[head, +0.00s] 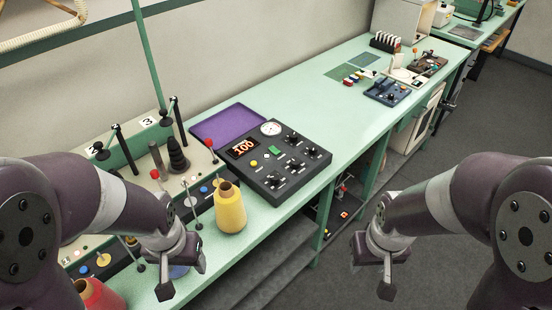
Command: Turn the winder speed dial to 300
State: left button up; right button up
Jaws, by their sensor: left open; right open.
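A black control box (277,160) sits on the pale green bench, near the middle of the head view. It carries a lit display (242,148) that seems to read 100, a round white gauge (271,128) and several black dials (293,165). The dial labels are too small to read, so I cannot tell which one is the winder speed dial. My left gripper (183,272) is open and empty at the lower left, in front of the yellow cone and apart from the box. My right gripper (384,272) is open and empty over the floor, right of the bench.
A yellow yarn cone (230,208) stands between my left gripper and the box. A winder stand with posts (178,157) is at the left. A purple tray (233,124) lies behind the box.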

aim_at(294, 163)
jog(key=i+l+z, duration=0.1)
jog(key=i+l, duration=0.25)
jog(key=i+l+z, duration=0.15)
jog(key=i, duration=0.3)
jog(key=l, duration=0.1)
